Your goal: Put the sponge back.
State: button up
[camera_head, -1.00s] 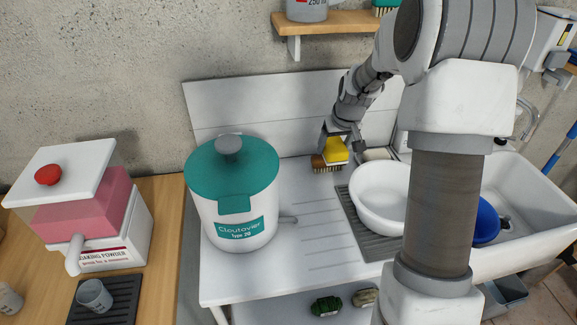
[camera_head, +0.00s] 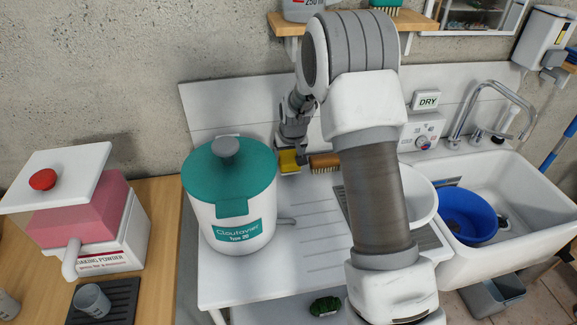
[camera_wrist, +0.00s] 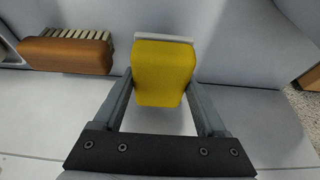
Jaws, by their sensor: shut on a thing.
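The yellow sponge (camera_wrist: 163,72) has a pale strip along its far edge and sits between the two fingers of my gripper (camera_wrist: 162,95) in the wrist view. My gripper is shut on it. In the head view the sponge (camera_head: 289,161) is partly hidden and shows at the back of the white drainboard (camera_head: 318,205), between the teal-lidded tub and a brush. I cannot tell whether the sponge touches the surface. My gripper (camera_head: 291,150) comes down on it from above.
A wooden brush (camera_head: 325,162) lies just right of the sponge; it shows at left in the wrist view (camera_wrist: 65,55). The tub (camera_head: 232,190) stands close on the left. A white bowl (camera_head: 424,203) and the sink (camera_head: 520,215) with a blue bowl (camera_head: 467,216) are right. The drainboard's front is clear.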

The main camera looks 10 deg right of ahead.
jog(key=shift+f, duration=1.85)
jog(key=shift+f, duration=0.2)
jog(key=o, duration=1.1)
jog(key=shift+r, duration=0.1)
